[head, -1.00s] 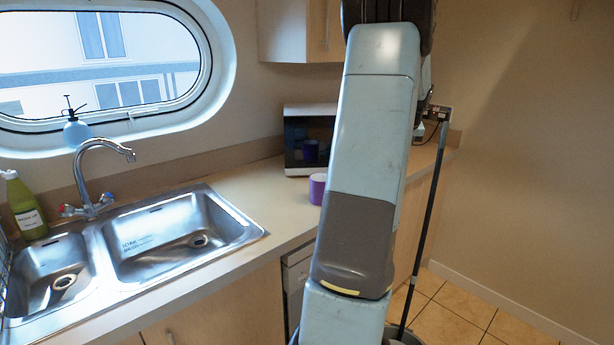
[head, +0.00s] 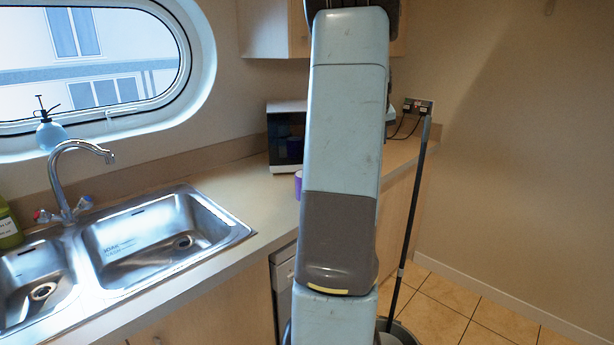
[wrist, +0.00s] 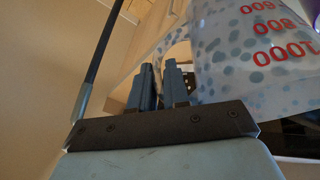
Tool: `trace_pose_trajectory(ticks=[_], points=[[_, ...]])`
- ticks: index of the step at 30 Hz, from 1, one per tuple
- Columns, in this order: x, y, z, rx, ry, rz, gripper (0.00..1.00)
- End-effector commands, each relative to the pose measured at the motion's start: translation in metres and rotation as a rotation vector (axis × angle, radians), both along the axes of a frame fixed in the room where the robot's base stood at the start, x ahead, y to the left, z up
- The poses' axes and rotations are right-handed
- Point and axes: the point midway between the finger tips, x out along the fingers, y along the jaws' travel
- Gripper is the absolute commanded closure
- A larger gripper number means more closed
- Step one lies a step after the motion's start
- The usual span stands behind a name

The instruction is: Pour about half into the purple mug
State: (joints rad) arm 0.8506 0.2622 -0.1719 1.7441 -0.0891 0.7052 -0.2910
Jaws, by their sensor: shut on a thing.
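The purple mug (head: 298,184) stands on the counter in the head view, just left of my arm, which hides most of it. In the wrist view my gripper (wrist: 162,82) is shut on the handle of a translucent measuring jug (wrist: 255,55) with red numbers and grey-blue spots. The numbers appear upside down in that view. The jug's rim and the level of its contents are out of view. My arm hides the gripper and jug in the head view.
A dark-fronted microwave (head: 286,138) stands behind the mug. A steel sink (head: 160,240) with a tap (head: 75,165) lies to the left. The counter between sink and microwave is clear.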

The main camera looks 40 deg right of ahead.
Motion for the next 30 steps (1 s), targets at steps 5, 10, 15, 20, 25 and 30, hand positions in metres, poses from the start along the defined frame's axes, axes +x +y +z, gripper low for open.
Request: trace_pose_trajectory(ticks=[5, 10, 15, 20, 25, 30], points=[[0.011, 0.011, 0.012, -0.089, 0.075, 0.006, 1.0], [0.02, 0.021, 0.021, -0.172, 0.147, 0.007, 1.0], [0.03, 0.033, 0.022, -0.254, 0.222, 0.006, 1.0], [0.041, 0.045, 0.017, -0.335, 0.288, 0.005, 1.0], [0.048, 0.054, 0.016, -0.418, 0.363, 0.004, 1.0], [0.054, 0.061, 0.02, -0.5, 0.431, 0.002, 1.0]])
